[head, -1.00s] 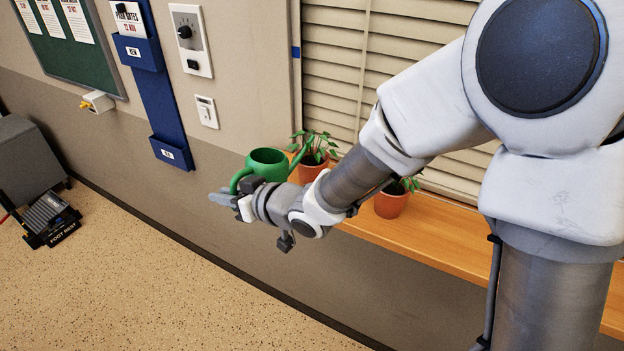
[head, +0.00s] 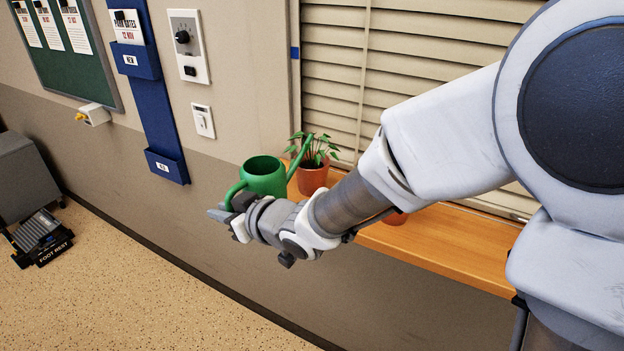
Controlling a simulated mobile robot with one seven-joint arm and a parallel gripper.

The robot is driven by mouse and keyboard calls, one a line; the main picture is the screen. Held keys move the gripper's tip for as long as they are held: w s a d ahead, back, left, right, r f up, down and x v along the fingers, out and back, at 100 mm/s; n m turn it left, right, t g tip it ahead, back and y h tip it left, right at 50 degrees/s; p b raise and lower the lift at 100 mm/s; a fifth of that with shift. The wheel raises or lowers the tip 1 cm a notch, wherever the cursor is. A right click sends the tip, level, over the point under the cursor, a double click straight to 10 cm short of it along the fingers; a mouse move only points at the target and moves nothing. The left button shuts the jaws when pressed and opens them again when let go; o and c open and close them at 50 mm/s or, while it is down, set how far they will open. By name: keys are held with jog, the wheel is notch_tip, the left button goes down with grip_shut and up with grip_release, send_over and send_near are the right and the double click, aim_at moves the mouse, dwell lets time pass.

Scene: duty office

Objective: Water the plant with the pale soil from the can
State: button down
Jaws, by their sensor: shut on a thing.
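My gripper (head: 228,212) is shut on the green watering can (head: 263,176), at its handle side on the left. The can is held upright in front of the wall, at the left end of the sill. Its spout points up and right, toward a leafy plant in a terracotta pot (head: 312,178), and overlaps its leaves in the picture. A second terracotta pot (head: 396,218) stands farther right on the sill, mostly hidden behind my arm. The soil colour in either pot cannot be made out. No water is seen coming from the spout.
The wooden sill (head: 450,245) runs along under closed blinds (head: 410,60) and is bare on the right. Wall switches (head: 203,121) and a blue document holder (head: 160,100) are on the wall at left. A foot rest (head: 40,238) lies on the floor at far left.

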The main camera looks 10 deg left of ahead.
jog(key=shift+r, duration=0.15)
notch_tip(320, 180, up, 5)
jog(key=p, duration=0.4)
jog(key=shift+p, duration=0.35)
jog(key=shift+w, duration=0.1)
